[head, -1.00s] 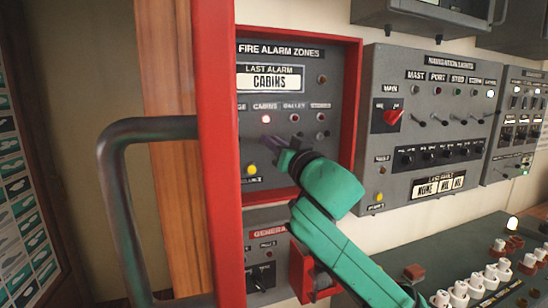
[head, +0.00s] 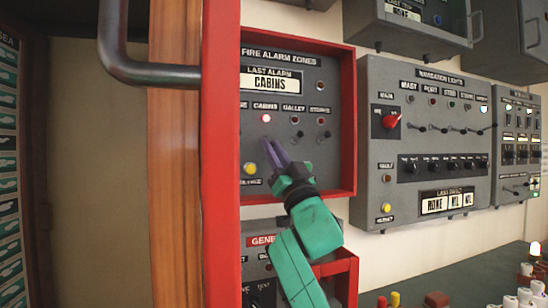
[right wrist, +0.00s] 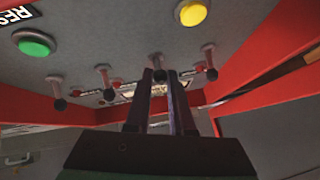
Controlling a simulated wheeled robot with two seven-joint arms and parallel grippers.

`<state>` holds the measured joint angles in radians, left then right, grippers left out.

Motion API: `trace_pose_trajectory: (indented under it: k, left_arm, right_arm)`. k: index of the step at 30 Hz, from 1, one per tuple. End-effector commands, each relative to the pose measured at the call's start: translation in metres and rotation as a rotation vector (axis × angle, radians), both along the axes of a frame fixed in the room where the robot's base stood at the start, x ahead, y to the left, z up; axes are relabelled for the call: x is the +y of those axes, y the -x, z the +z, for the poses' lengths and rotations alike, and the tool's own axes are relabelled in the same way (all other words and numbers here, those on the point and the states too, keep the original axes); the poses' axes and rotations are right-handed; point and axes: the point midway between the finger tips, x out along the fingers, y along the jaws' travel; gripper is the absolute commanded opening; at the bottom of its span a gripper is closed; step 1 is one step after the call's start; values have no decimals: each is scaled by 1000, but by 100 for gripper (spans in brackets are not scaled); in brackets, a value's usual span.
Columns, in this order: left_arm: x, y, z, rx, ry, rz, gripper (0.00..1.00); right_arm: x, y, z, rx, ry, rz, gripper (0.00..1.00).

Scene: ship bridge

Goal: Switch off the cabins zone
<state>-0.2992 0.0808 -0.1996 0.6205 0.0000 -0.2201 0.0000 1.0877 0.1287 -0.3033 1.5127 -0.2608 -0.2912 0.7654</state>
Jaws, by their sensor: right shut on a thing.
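The grey fire alarm zones panel (head: 300,75) sits inside a red-framed cabinet, with "CABINS" in its last-alarm window (head: 270,80). The cabins lamp (head: 266,118) glows red. My right gripper (head: 268,144) reaches up from below to the spot under that lamp, and its fingers hide the cabins switch in the head view. In the right wrist view, my right gripper (right wrist: 168,75) is shut on the cabins toggle (right wrist: 159,75), the third lever from the left there. The galley (head: 299,134) and storage (head: 325,135) toggles stand free to the right. My left gripper is not in view.
The yellow silence button (head: 250,168) is just left of my gripper; it also shows in the wrist view (right wrist: 193,13), with a green button (right wrist: 33,43). The red door edge (head: 220,150) and dark handle (head: 125,70) stand left. The navigation lights panel (head: 420,100) is right.

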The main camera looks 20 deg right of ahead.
Motion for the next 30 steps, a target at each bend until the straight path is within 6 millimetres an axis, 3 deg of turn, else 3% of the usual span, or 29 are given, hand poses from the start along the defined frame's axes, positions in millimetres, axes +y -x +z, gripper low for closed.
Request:
trace_pose_trajectory:
  k: [9,10,12,23,30]
  left_arm:
    - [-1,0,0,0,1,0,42]
    - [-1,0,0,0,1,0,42]
    - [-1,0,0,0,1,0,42]
    - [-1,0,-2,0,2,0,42]
    - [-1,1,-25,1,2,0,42]
  right_arm:
    - [0,0,1,-3,0,0,0]
    - [0,0,1,-3,0,0,25]
    - [0,1,1,-4,-1,0,51]
    - [-1,2,-2,-3,-1,0,51]
    - [-8,34,-36,-3,0,0,51]
